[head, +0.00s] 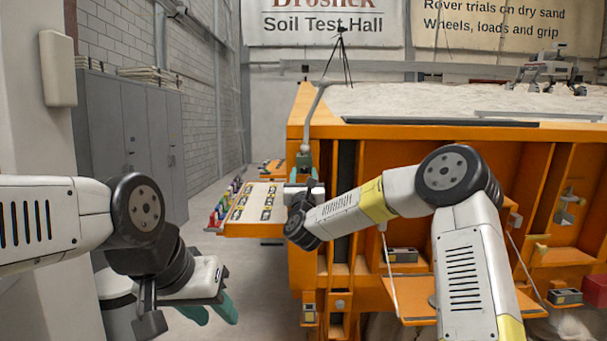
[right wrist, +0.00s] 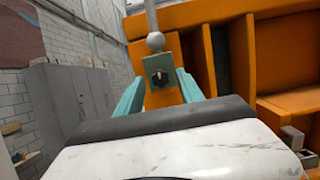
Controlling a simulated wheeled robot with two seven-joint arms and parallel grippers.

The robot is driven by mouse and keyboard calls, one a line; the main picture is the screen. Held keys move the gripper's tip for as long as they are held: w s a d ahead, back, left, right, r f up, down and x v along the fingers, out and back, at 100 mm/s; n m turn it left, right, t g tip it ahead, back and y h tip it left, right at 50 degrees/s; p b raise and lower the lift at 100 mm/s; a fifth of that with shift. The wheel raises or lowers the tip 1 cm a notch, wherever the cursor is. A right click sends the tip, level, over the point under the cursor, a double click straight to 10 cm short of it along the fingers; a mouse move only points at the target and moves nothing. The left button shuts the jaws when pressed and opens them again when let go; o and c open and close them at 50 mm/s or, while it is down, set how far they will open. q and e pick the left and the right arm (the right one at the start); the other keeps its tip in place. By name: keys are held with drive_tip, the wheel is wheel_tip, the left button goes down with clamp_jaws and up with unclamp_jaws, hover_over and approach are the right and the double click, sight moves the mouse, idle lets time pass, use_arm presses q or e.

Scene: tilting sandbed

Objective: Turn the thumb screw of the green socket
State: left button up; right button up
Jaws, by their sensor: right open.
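The green socket (right wrist: 155,65) is a dark green block with a grey ball and rod rising from its top. Its thumb screw (right wrist: 159,78) shows as a small dark knob with a pale part on the face toward me. In the right wrist view, my right gripper (right wrist: 160,84) is open, with one teal finger on each side of the socket; I cannot tell whether either touches. In the head view, the socket (head: 304,160) is at the sandbed's near left corner, partly hidden by my right wrist. My left gripper (head: 208,312) is open and empty at lower left.
The orange sandbed (head: 410,133) fills the right side, with pale sand on top. An orange-edged side shelf (head: 250,229) with a labelled panel is left of my right wrist. Grey cabinets (head: 135,135) stand along the left wall. Floor is clear between them.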

drive_tip(key=shift+w+r, duration=0.2)
drive_tip(key=shift+w, duration=0.45)
clamp_jaws()
